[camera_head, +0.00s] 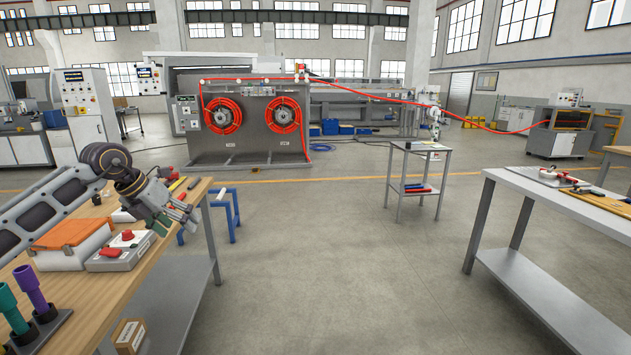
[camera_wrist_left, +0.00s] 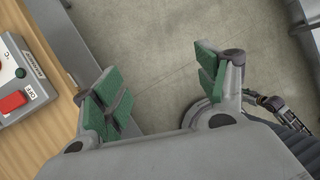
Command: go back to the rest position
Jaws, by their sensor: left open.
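My left gripper (camera_head: 176,219) comes in from the left in the head view, above the right edge of the wooden workbench (camera_head: 165,248). In the left wrist view my left gripper (camera_wrist_left: 160,90) is open, with its green finger pads wide apart. Nothing is between the pads; bare floor shows beyond them. My right gripper does not show in the head view. A dark arm part at the right of the wrist view cannot be made out clearly.
A grey control box with a red switch (camera_head: 122,252) sits on the workbench near the gripper. Purple (camera_head: 33,290) and teal (camera_head: 10,305) tools stand at the front left. A grey table (camera_head: 560,195) is at the right. The middle floor (camera_head: 340,270) is clear.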

